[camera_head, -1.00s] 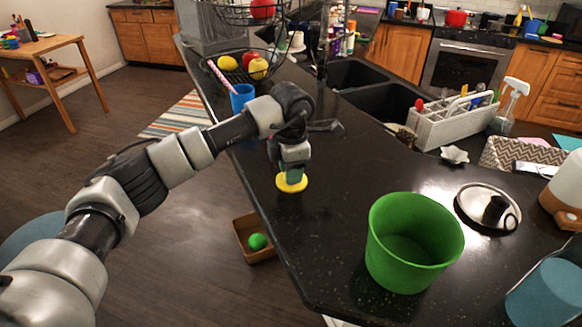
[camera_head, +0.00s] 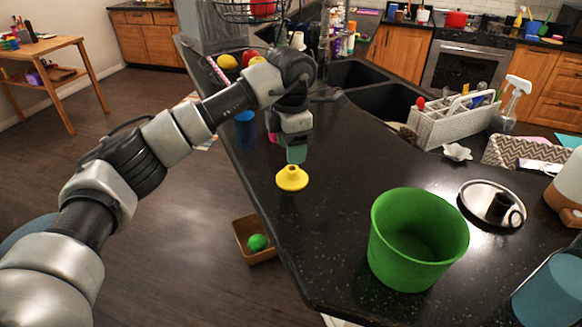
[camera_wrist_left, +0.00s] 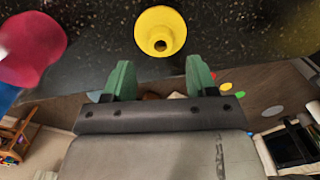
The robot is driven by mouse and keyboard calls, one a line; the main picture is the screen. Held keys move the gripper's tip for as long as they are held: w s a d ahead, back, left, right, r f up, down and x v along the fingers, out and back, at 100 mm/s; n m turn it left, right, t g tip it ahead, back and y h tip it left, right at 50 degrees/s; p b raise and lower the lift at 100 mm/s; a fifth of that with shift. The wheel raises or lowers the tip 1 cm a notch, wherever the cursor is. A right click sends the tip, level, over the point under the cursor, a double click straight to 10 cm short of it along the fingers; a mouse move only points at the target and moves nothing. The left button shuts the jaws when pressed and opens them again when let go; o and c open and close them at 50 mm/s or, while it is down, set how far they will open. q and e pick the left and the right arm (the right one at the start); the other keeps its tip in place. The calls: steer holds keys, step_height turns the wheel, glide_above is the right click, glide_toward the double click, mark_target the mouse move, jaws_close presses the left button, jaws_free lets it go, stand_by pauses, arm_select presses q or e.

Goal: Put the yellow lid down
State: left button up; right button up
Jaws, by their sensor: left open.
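The yellow lid (camera_head: 292,178) rests on the black countertop (camera_head: 345,240) near its left edge, knob side up. In the left wrist view the lid (camera_wrist_left: 161,31) lies beyond the fingertips, roughly centred between them, with a gap to both fingers. My left gripper (camera_head: 296,152) is open and empty, just behind and above the lid in the head view. Its two green fingers (camera_wrist_left: 158,72) stand wide apart in the wrist view. My right gripper is not in view.
A green bucket (camera_head: 415,242) stands at the front of the counter. A white caddy (camera_head: 455,122) stands by the sink, and a round plate (camera_head: 491,205) lies on the right. The counter around the lid is clear.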

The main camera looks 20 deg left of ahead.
arm_select(q)
step_height(320, 180, up, 6)
steer(key=b, duration=0.1)
steer(key=shift+r, duration=0.25)
steer(key=shift+f, duration=0.1)
